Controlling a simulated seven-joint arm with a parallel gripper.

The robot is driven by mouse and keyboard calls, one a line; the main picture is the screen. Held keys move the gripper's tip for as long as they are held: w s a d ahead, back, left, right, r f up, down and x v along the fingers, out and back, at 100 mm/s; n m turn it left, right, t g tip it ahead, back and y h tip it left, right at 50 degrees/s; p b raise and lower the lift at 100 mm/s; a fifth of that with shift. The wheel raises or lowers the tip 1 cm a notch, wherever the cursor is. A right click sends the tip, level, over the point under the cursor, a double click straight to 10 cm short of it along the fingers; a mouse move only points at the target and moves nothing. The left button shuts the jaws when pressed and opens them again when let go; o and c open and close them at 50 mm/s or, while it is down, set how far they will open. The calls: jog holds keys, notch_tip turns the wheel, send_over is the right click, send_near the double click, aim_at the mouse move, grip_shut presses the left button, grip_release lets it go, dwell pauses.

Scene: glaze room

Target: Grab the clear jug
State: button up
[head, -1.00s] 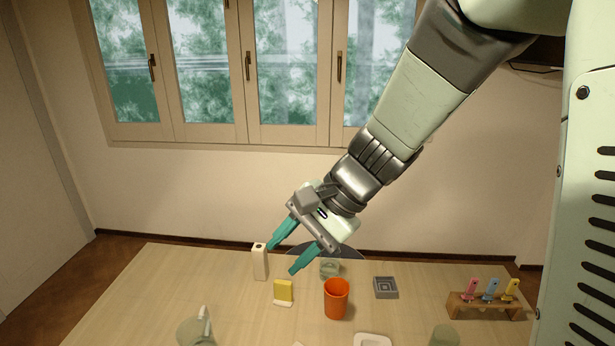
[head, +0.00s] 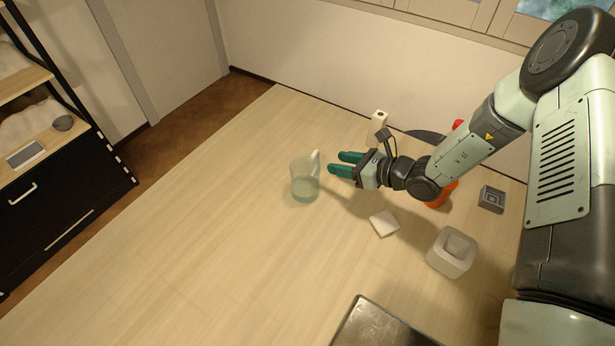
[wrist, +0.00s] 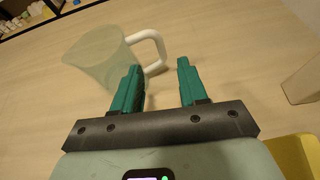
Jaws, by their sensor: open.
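The clear jug (head: 305,182) stands upright on the wooden table (head: 215,200), left of my gripper in the head view. Its white handle (head: 315,162) is on the side towards my gripper. Nothing is between the fingers.
A white tile (head: 384,223), a pale square pot (head: 452,252), a grey square block (head: 491,199) and a dark tray (head: 385,325) are on the table. A tall cream block (head: 378,121) stands behind my gripper. An orange cup (head: 441,194) is partly behind my arm. The table's left side is clear.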

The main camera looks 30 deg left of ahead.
aim_at(317, 155)
jog(key=x, duration=0.8)
jog(key=shift+w+a, duration=0.1)
jog(key=shift+a, duration=0.1)
grip_shut()
